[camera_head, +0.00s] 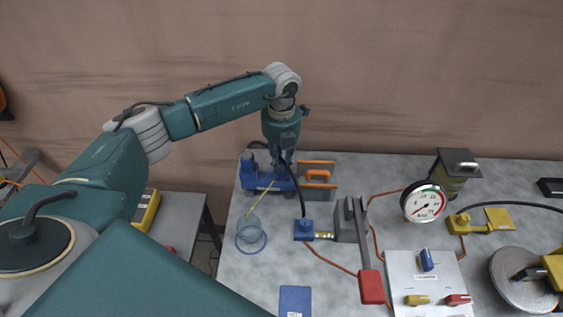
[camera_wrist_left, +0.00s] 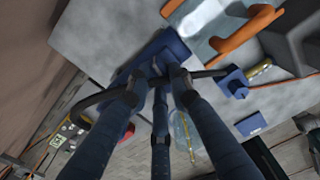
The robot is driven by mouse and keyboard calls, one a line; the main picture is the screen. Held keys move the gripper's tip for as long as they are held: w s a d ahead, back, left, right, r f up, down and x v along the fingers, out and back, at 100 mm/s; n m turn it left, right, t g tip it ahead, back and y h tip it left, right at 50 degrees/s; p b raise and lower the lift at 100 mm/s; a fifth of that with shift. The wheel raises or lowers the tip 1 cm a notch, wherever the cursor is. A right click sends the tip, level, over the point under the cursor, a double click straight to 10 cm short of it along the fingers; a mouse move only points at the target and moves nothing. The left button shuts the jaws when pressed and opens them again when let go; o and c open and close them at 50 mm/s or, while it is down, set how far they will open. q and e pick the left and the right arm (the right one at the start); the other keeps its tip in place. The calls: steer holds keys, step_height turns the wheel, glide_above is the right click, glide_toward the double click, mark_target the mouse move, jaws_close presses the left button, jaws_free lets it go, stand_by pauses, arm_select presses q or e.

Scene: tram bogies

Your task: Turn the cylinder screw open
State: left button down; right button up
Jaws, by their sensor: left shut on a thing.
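A blue cylinder unit (camera_head: 250,178) stands at the back left of the grey table, with a dark hose at it. My left gripper (camera_head: 284,174) points down onto this unit from above. In the left wrist view the fingers of the left gripper (camera_wrist_left: 160,80) come together over the blue unit (camera_wrist_left: 158,48) and are shut on a small part there. I take this part to be the cylinder screw; the fingers hide it, so its turn cannot be seen. My right gripper is not in view.
A glass jar (camera_head: 251,233) with a yellow tube stands in front. A grey block with orange handles (camera_head: 318,176) is close on the right. Further right are a blue block (camera_head: 303,230), a lever pump (camera_head: 350,220), a gauge (camera_head: 424,203) and a knob panel (camera_head: 405,268).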

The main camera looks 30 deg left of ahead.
arm_select(q)
steer(key=shift+r+n, duration=0.15)
steer(key=shift+n, duration=0.95)
steer(key=shift+w, duration=0.1)
steer(key=c, duration=1.5)
jaws_free()
steer(key=shift+c, duration=0.2)
step_height(320, 180, up, 12)
